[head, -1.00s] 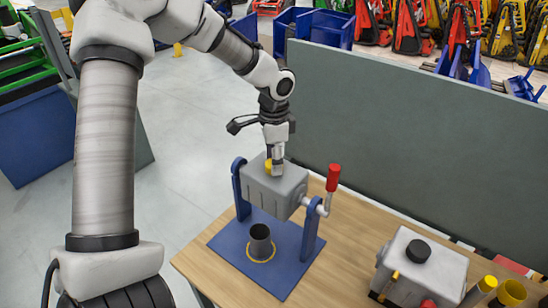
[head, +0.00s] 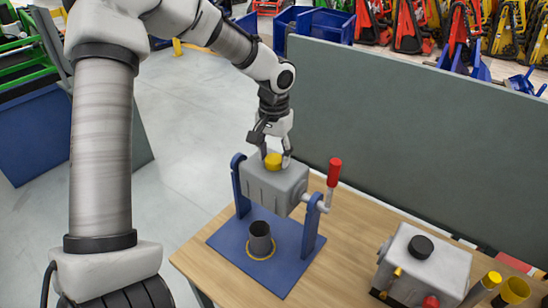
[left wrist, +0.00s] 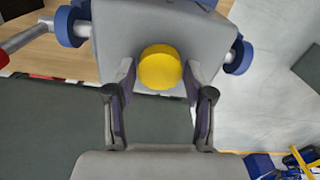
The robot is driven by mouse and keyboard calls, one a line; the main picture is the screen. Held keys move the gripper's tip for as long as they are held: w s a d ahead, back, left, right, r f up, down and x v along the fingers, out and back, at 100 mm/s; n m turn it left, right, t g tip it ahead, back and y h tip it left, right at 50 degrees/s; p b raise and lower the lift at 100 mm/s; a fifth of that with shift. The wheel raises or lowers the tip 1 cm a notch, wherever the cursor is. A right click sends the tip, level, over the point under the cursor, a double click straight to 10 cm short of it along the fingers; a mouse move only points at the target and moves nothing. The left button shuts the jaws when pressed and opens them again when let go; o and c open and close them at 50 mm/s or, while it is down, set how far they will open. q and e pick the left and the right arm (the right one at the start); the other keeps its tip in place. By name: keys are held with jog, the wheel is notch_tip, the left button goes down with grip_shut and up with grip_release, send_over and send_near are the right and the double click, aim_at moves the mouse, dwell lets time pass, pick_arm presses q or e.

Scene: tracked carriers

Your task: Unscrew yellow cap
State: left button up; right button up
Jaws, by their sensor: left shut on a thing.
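The yellow cap (head: 273,161) sits on top of a grey box-shaped tank (head: 268,188) held between two blue uprights. It also shows in the left wrist view (left wrist: 160,68), between the fingertips. My left gripper (head: 274,158) comes down from above and is shut on the cap, one finger on each side. The left wrist view shows the same gripper (left wrist: 159,80) from behind the fingers. My right gripper is not in view.
A blue base plate (head: 230,243) with a dark open cup (head: 260,240) lies under the tank. A red-handled crank (head: 334,172) stands at its right. Another grey box (head: 422,265) and yellow tubes (head: 514,291) stand at right. A grey panel (head: 400,130) rises behind.

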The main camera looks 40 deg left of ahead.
pick_arm(q)
jog(key=n+b, duration=0.2)
jog(key=n, duration=0.4)
jog(key=shift+f, duration=0.2)
jog(key=shift+n+b, duration=0.45)
jog(key=shift+n, duration=0.55)
jog(key=shift+r+n, duration=0.25)
jog(key=shift+n, duration=0.55)
jog(key=o, duration=0.8)
jog(key=m+p, duration=0.5)
jog(key=r+m+p, duration=0.1)
jog(key=m+p, duration=0.1)
jog(key=m, duration=0.1)
jog(key=shift+f+m+p, duration=0.4)
jog(key=shift+m+p, duration=0.1)
jog(key=shift+m, duration=0.6)
jog(key=m+p, duration=0.2)
jog(key=m, duration=0.1)
jog(key=m+p, duration=0.2)
jog(key=p, duration=0.1)
jog(key=shift+r+m, duration=0.4)
jog(key=shift+f+m+p, duration=0.1)
jog(key=shift+m+p, duration=0.8)
jog(key=shift+m, duration=0.1)
jog(key=shift+f+m+b, duration=0.4)
jog(key=shift+f+m, duration=0.05)
jog(key=shift+m, duration=1.05)
jog(key=m, duration=0.8)
